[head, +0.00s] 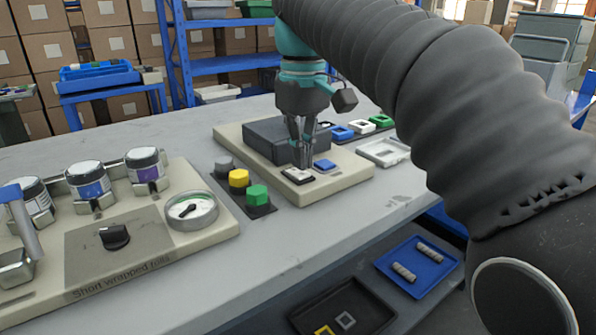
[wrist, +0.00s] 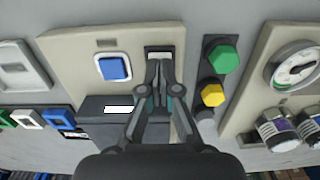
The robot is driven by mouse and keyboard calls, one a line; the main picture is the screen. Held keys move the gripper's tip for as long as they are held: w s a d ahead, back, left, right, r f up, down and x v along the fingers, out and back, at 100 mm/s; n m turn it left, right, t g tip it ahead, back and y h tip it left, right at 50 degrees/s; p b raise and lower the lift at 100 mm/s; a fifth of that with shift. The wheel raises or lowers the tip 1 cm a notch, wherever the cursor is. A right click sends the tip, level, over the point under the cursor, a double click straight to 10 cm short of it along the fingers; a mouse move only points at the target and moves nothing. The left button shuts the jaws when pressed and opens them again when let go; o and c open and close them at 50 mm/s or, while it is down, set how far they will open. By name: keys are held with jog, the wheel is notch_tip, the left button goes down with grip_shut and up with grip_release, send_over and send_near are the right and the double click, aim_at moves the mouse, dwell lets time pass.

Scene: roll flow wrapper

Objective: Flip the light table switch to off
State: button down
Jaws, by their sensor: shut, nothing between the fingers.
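The switch (head: 298,176) is a small pale rocker in a dark frame at the front of a beige panel (head: 345,181). In the wrist view the switch (wrist: 159,51) lies right at the tips of my gripper (wrist: 159,62), which cover part of it. My gripper (head: 302,165) points down over the switch in the head view, its fingers together and empty. The fingertips look at or very near the switch; I cannot tell if they touch. Which way the rocker is tipped cannot be made out. A dark grey box (head: 270,140) stands on the panel behind.
A blue button (head: 324,164) sits right of the switch. Grey, yellow (head: 239,178) and green (head: 257,195) knobs stand on a dark strip to its left. A panel with jars, a dial (head: 191,211) and a black knob (head: 114,236) is further left. The front tabletop is clear.

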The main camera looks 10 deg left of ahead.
aim_at(302, 174)
jog(key=shift+f+b, duration=0.45)
jog(key=shift+f, duration=0.35)
dwell(0.4)
jog(key=shift+r, duration=0.1)
notch_tip(302, 174, up, 5)
jog(key=p, duration=0.5)
jog(key=shift+p, duration=0.35)
jog(key=shift+r, duration=0.9)
jog(key=shift+d, duration=0.1)
